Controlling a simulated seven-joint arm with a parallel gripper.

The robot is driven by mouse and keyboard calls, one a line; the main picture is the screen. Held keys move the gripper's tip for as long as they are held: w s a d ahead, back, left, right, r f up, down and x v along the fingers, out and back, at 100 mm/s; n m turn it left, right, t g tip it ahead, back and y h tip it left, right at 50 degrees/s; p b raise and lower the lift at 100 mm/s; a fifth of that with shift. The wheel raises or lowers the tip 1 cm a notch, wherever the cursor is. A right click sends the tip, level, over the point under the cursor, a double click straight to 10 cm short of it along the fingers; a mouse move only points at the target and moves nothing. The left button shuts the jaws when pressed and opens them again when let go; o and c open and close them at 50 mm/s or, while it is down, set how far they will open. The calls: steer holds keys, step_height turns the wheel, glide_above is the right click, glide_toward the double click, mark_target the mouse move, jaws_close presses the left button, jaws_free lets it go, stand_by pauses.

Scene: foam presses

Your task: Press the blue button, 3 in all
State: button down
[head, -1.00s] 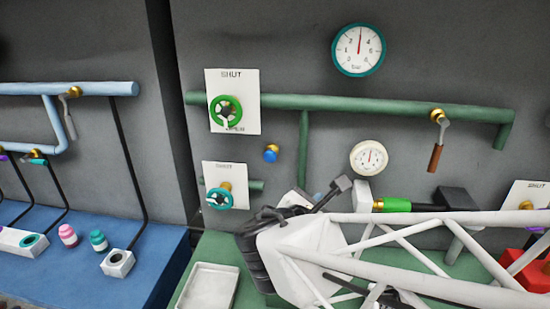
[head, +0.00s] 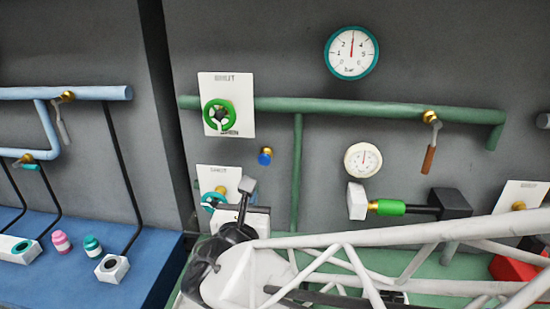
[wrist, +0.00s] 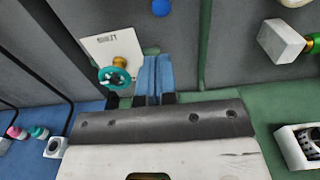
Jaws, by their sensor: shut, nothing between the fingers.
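My gripper (head: 247,185) is just below and left of the button in the head view. In the wrist view its two blue fingers (wrist: 154,60) are together and empty, pointing up toward the wall. A gap shows between the fingertips and the button there. The button's face is in full view in the head view and partly cut off in the wrist view.
A teal handwheel (wrist: 114,76) on a white plate is close left of my fingers. A green handwheel (head: 219,115) is above it. A small gauge (head: 363,160) and a white block (head: 357,201) with a green sleeve are to the right.

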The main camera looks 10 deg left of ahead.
mark_target(263, 160)
steer(key=shift+w, duration=0.25)
steer(key=shift+w, duration=6.75)
steer(key=shift+w+r, duration=0.15)
steer(key=shift+w, duration=1.2)
steer(key=shift+s, duration=0.55)
steer(key=s, duration=1.3)
steer(key=shift+s, duration=0.2)
